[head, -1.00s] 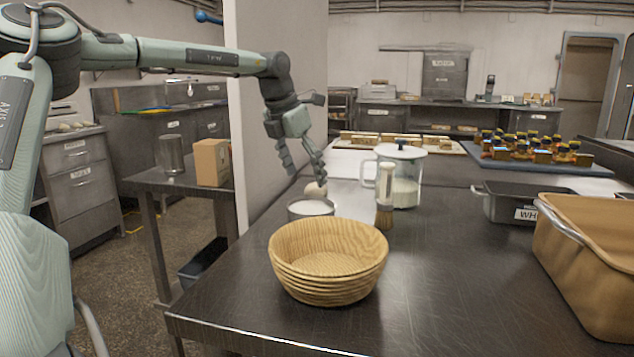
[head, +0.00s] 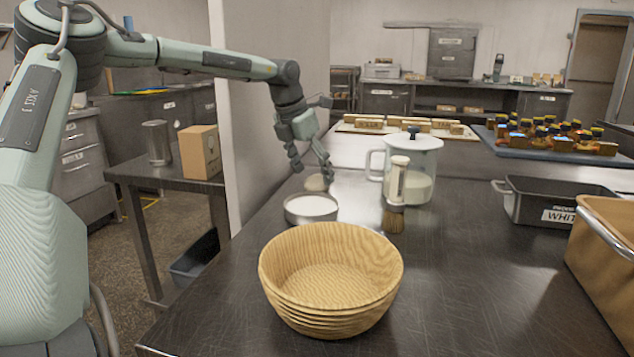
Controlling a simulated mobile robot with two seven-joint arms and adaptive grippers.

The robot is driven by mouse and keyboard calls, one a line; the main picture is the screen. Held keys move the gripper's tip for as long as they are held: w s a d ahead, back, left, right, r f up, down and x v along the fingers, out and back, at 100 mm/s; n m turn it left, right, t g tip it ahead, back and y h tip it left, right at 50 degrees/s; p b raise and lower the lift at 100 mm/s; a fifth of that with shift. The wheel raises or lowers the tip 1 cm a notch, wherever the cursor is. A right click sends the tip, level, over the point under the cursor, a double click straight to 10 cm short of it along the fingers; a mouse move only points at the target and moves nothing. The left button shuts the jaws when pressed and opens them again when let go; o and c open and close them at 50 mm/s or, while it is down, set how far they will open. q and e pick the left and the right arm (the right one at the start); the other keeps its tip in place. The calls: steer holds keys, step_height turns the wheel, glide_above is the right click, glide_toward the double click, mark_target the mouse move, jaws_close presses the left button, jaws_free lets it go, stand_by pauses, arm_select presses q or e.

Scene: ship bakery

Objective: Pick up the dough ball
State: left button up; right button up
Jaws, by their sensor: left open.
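The pale dough ball (head: 315,183) is on the dark metal counter, just behind a round metal dish of white powder (head: 311,220). My left gripper (head: 312,168) points downward over the dough ball with its fingers spread. One finger is to the upper left of the ball and the other reaches down at its upper right. The gripper is open, and I cannot tell whether a finger touches the ball. My right gripper is out of view.
A stack of wooden baskets (head: 330,270) stands in front of the dish. A brush (head: 396,195) and a lidded pitcher (head: 420,170) stand right of the ball. A wall panel (head: 268,90) is close to the left. The middle counter is clear.

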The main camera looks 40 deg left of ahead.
arm_select(q)
steer(key=shift+x, duration=1.15)
steer(key=c, duration=1.3)
